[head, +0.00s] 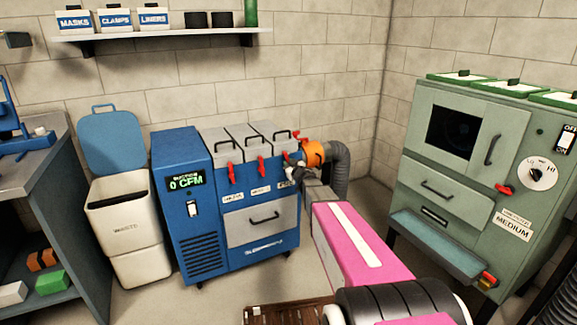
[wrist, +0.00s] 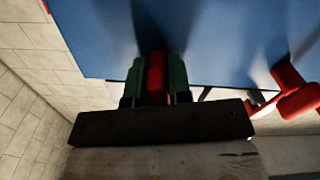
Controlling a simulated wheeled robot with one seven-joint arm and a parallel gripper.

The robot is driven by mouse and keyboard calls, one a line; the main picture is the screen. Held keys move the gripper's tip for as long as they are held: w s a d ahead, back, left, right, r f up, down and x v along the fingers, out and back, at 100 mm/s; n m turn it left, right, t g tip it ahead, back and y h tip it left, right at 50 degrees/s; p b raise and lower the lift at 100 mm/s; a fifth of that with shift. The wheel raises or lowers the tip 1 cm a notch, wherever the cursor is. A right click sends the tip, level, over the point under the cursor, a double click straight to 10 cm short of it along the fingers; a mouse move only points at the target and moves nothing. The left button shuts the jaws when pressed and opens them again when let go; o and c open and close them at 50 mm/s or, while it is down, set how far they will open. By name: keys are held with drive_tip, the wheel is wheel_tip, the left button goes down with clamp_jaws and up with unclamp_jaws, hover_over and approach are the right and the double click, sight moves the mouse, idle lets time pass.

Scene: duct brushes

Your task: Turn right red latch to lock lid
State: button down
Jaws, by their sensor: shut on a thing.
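The blue machine (head: 225,205) has three grey lids (head: 270,133) side by side on top, all down. Red latches hang below the left lid (head: 231,173) and the middle lid (head: 261,167). My gripper (head: 294,168) is at the front right corner of the machine, below the right lid, and largely covers that latch. In the wrist view my green-padded fingers (wrist: 155,92) are shut on a red handle (wrist: 156,72), which appears to be the right latch, close to the blue panel (wrist: 220,40). Its full angle is hidden.
Another red part (wrist: 294,95) stands right of my fingers in the wrist view. An orange fitting (head: 314,153) with a grey hose (head: 340,170) is just behind my gripper. A white bin (head: 128,220) stands left, a green cabinet (head: 450,160) right.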

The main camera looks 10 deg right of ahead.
drive_tip(key=shift+d+m, duration=0.1)
drive_tip(key=shift+m, duration=1.4)
drive_tip(key=c, duration=1.2)
unclamp_jaws()
drive_tip(key=shift+o, duration=0.2)
drive_tip(key=shift+s, duration=0.15)
drive_tip(key=v, duration=1)
drive_tip(key=shift+s, duration=0.3)
drive_tip(key=shift+d+m, duration=0.15)
drive_tip(key=shift+m, duration=0.15)
